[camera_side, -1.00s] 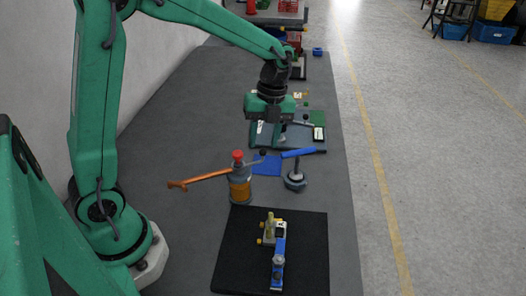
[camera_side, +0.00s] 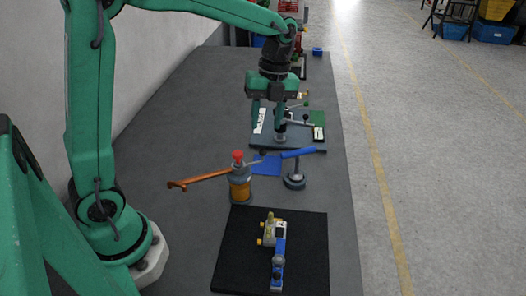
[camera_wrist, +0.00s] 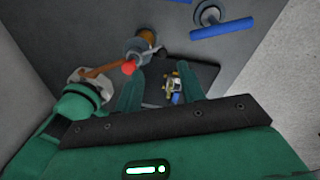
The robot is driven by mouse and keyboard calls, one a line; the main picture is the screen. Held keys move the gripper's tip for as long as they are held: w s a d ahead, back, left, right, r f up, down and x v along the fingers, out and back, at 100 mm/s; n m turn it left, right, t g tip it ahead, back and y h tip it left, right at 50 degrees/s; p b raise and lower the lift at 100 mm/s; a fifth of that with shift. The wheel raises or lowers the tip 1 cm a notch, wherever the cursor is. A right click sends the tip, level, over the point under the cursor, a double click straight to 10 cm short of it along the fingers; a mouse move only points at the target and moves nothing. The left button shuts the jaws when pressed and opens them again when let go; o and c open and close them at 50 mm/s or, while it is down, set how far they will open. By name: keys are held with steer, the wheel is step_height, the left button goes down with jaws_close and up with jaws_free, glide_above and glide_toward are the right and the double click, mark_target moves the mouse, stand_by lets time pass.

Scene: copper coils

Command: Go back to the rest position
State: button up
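My gripper (camera_side: 269,107) is up in the air over the far part of the table in the side view, pointing down. In the wrist view my gripper (camera_wrist: 160,68) shows two green fingers spread apart with nothing held between them. A grey cylinder with a copper-coloured band (camera_side: 240,189), a red knob and an orange-brown lever stands nearer the camera. It also shows in the wrist view (camera_wrist: 139,50). A blue-handled tool on a round grey base (camera_side: 295,181) stands to its right.
A black mat (camera_side: 228,252) at the front carries a small yellow, white and blue device (camera_side: 278,254). A fixture on a dark plate (camera_side: 300,141) lies below my gripper in the picture. A wall (camera_side: 165,45) borders the left; the table's left middle is clear.

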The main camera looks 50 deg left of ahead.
steer(key=shift+s+r+n, duration=0.5)
steer(key=shift+s+n, duration=0.05)
steer(key=shift+n, duration=0.15)
steer(key=s+r+n+t, duration=0.3)
steer(key=s+n+t, duration=0.4)
steer(key=s+n, duration=0.8)
steer(key=shift+s+a+r+n, duration=0.2)
steer(key=shift+a+n, duration=0.05)
steer(key=shift+n, duration=3.05)
